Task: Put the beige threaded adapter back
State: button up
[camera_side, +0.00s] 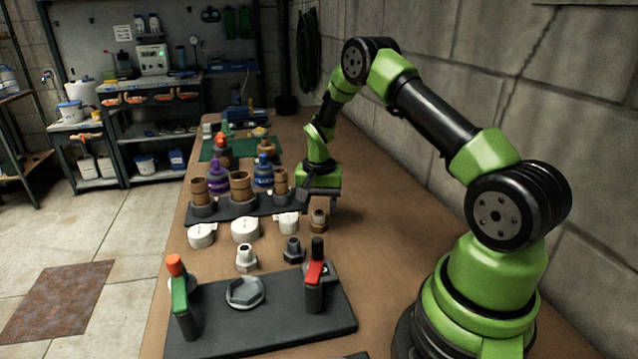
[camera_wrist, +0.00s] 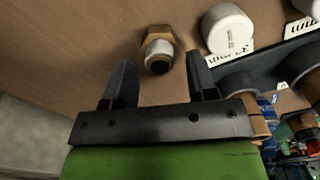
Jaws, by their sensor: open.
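A tan, hex-based threaded fitting (camera_side: 319,220) stands on the bench at the right end of the row of white caps. In the wrist view this fitting (camera_wrist: 157,50) has a tan hex base, a pale ring and a dark round opening. A paler beige-white threaded fitting (camera_side: 246,260) stands nearer the front plate; I cannot tell for sure which one is the beige adapter. My gripper (camera_side: 321,207) is open and empty, just behind and above the tan fitting. In the wrist view the tan fitting is just beyond my gripper's fingertips (camera_wrist: 160,72), untouched.
A dark rack (camera_side: 250,211) with several brown cylinders stands left of my gripper. White labelled caps (camera_side: 245,230) line its front. A dark grey fitting (camera_side: 292,250) stands nearer. The front plate (camera_side: 250,325) carries two levers and a hex ring (camera_side: 245,292). Bench to the right is clear.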

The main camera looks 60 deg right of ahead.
aim_at(318, 212)
jog(key=s+a+r+n+t, duration=0.1)
jog(key=a+r, duration=0.3)
jog(key=r, duration=0.7)
jog(key=s+a+r+n+t, duration=0.15)
jog(key=a+r, duration=0.25)
jog(key=r, duration=0.6)
jog(key=s+a+r+n+t+y, duration=0.1)
jog(key=s+a+r+n+t, duration=0.1)
jog(key=s+a, duration=0.4)
jog(key=s+a+r+n+t, duration=0.2)
jog(key=s+a+r+n, duration=0.2)
jog(key=s, duration=0.5)
jog(key=shift+s+a+r+y, duration=0.2)
jog(key=shift+a+r+y, duration=0.2)
jog(key=shift+a, duration=0.75)
jog(key=shift+o, duration=0.7)
jog(key=shift+s+a+f+n+t, duration=0.25)
jog(key=shift+s+t, duration=0.1)
jog(key=shift+s, duration=0.1)
jog(key=shift+w+d, duration=0.1)
